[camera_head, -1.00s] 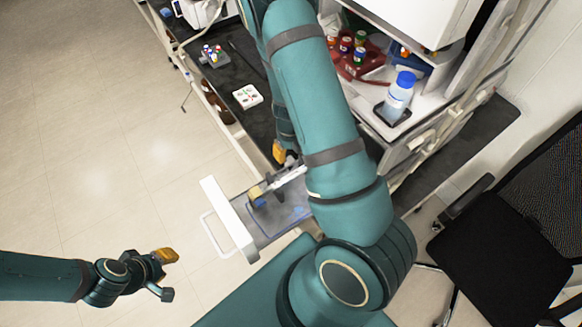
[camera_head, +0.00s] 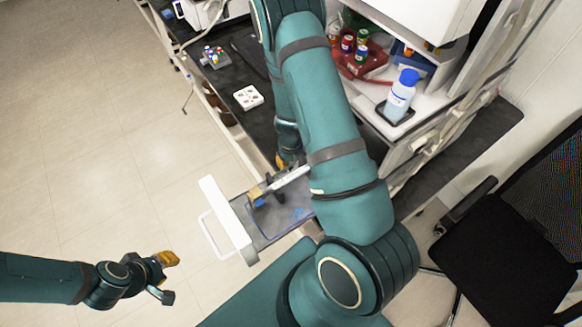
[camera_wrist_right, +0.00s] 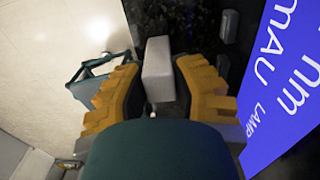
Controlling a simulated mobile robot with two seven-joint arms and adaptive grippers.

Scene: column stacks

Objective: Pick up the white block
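The white block (camera_wrist_right: 158,70) shows in the right wrist view as a pale grey-white oblong block. It lies between the two yellow fingertips of my right gripper (camera_wrist_right: 158,78) and fills nearly the whole gap. I cannot tell whether both fingers press on it. In the head view my right gripper (camera_head: 286,160) is mostly hidden behind my right arm, with only a bit of yellow finger showing, and I cannot make out the block there. My left gripper (camera_head: 167,276) is open and empty over the floor at the lower left.
A tray (camera_head: 223,212) with a white front sticks out under my right arm. On the dark bench are a white holder (camera_head: 248,97) and a small rack (camera_head: 215,57). The left floor is clear.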

